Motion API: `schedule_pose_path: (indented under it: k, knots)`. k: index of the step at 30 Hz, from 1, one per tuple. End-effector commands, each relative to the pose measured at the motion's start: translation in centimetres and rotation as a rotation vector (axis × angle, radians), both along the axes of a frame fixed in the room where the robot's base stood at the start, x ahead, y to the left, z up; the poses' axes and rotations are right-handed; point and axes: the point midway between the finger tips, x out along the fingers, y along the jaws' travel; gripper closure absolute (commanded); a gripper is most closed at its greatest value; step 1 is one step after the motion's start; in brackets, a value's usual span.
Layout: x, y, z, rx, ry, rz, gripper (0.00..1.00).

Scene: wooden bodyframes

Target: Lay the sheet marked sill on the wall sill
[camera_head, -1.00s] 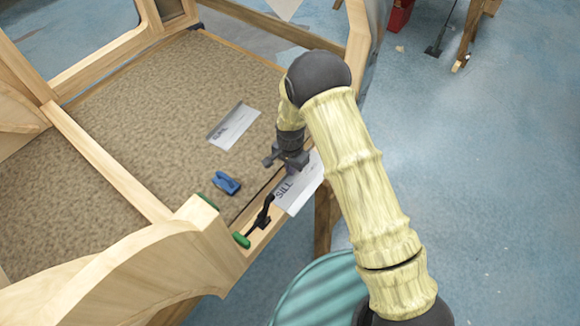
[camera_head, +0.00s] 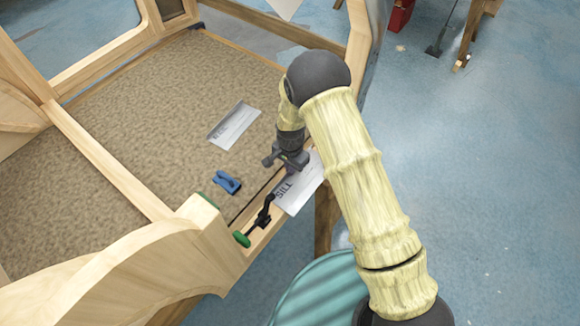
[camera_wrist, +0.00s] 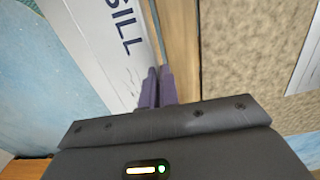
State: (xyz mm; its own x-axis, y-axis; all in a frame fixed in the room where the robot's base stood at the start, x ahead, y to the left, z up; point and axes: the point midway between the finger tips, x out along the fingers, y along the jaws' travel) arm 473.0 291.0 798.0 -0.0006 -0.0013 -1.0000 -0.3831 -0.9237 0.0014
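The pale sheet marked SILL (camera_head: 302,188) is at the right-hand wall sill (camera_head: 262,234) of the wooden frame. It reaches out past the sill's outer edge over the floor. In the wrist view the sheet (camera_wrist: 103,38) runs along the left side of the wooden sill (camera_wrist: 180,40). My gripper (camera_head: 290,168) is over the sheet's inner edge, pointing down. Its two purple fingers (camera_wrist: 160,88) are close together, with the sheet's edge running in at them. The grip itself is small and partly hidden.
A black toggle clamp with a green handle (camera_head: 242,239) stands on the sill by the sheet. A blue clamp (camera_head: 227,182) and another marked sheet (camera_head: 234,125) lie on the brown floor panel. A teal ribbed round object (camera_head: 318,292) stands below the frame.

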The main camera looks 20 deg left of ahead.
Motion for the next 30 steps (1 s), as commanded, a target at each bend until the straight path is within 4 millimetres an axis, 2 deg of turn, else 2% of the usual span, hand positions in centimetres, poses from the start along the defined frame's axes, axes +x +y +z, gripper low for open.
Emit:
schedule_pose_path:
  k: [29, 30]
  knots:
    - [0.0, 0.0, -0.24, 0.0, 0.0, 0.001, 1.0]
    - [0.0, 0.0, -0.24, 0.0, 0.0, 0.001, 0.94]
